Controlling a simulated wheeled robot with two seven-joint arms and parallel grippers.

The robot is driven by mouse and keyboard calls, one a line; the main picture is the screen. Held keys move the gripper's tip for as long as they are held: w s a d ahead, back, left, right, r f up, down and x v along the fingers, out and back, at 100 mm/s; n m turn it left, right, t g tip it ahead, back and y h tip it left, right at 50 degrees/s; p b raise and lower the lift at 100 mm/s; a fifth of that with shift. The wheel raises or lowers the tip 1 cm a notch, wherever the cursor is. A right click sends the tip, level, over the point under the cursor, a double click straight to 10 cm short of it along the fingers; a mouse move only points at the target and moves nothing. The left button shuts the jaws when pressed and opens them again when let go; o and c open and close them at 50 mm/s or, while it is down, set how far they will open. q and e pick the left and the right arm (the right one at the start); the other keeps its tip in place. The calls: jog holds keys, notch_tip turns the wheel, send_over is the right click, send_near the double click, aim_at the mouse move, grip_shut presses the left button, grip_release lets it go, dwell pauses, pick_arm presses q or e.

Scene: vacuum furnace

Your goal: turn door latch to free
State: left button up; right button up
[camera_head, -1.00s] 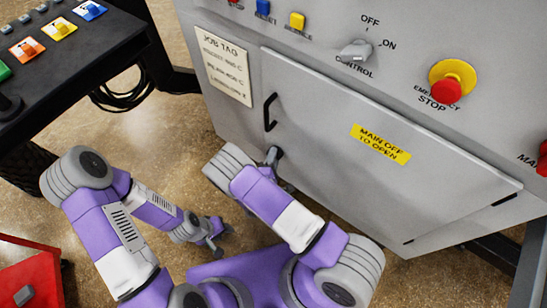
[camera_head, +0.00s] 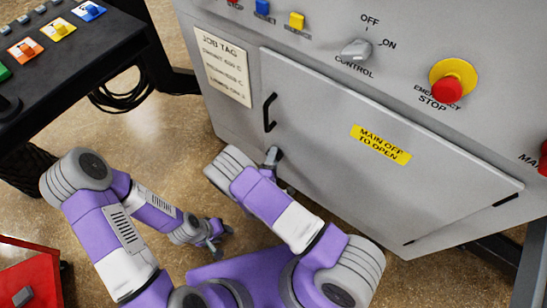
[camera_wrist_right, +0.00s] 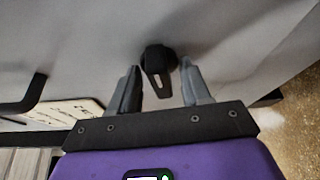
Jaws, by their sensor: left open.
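The door latch (camera_wrist_right: 157,68) is a small dark lever on a round hub on the grey furnace door (camera_head: 350,180). In the right wrist view its lever points toward my gripper. My right gripper (camera_wrist_right: 161,73) is open, with one finger on each side of the lever and a gap on both sides. In the head view the right gripper (camera_head: 273,157) is at the door below the black handle, and my forearm hides part of that area. My left gripper (camera_head: 214,243) is open and empty, low over the floor, away from the door.
The black door handle (camera_head: 269,112) is just above the right gripper. A job tag (camera_head: 222,66), control knob (camera_head: 356,49), emergency stop (camera_head: 448,88) and yellow label (camera_head: 381,144) are on the furnace front. A black console (camera_head: 60,75) stands left, a red box (camera_head: 28,275) lower left.

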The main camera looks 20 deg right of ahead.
jog(key=p+v, duration=0.2)
jog(key=v, duration=0.5)
jog(key=shift+s+a, duration=0.15)
jog(key=shift+s, duration=0.1)
dwell(0.5)
